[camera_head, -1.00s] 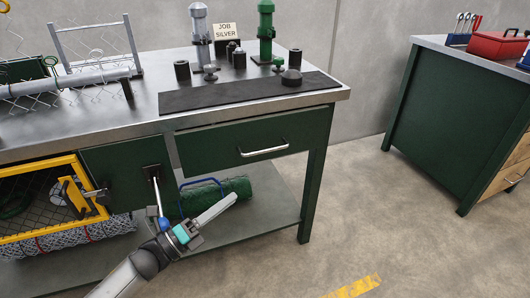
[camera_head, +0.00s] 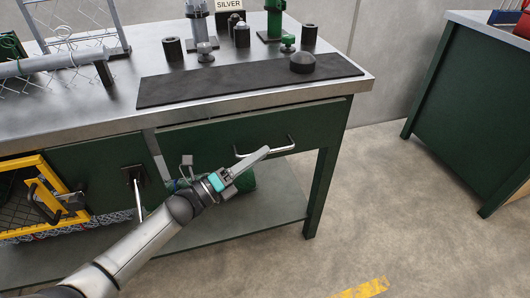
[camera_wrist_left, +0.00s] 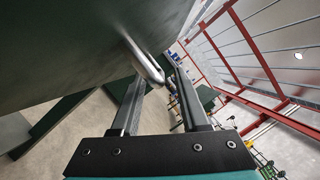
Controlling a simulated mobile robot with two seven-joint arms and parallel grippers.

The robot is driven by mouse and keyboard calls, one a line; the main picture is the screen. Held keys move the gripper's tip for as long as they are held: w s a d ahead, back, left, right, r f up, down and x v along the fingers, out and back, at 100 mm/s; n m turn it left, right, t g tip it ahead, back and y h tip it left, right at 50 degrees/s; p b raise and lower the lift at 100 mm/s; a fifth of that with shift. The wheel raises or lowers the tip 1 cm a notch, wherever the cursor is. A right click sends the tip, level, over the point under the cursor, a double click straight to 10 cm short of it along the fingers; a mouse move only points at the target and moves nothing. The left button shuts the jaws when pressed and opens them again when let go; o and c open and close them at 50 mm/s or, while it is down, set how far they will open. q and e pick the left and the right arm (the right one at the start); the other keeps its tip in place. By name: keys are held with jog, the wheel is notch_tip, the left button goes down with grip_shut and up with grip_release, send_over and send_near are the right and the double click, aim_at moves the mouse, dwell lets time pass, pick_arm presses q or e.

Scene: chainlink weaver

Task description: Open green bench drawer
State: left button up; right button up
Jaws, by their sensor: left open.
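The green bench drawer (camera_head: 210,138) is shut, its dark green front flush under the steel bench top. Its silver bar handle (camera_head: 284,148) runs across the front. My left gripper (camera_head: 260,155) is open, its fingers reaching up and right to the handle in the head view and covering part of it. In the left wrist view the handle (camera_wrist_left: 148,63) shows close to the fingertips, between the two spread fingers (camera_wrist_left: 160,78). I cannot tell whether they touch it. The drawer front (camera_wrist_left: 70,45) fills the upper left there. My right gripper is not in view.
The bench top (camera_head: 120,122) overhangs the drawer, with a black mat (camera_head: 240,85) and several posts and cylinders on it. A yellow-framed mesh door (camera_head: 50,185) and a lever on a green panel (camera_head: 137,190) are at left. Floor (camera_head: 400,210) right of the bench is clear.

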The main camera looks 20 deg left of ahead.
pick_arm(q)
jog(key=shift+x, duration=1.15)
grip_shut()
dwell(0.6)
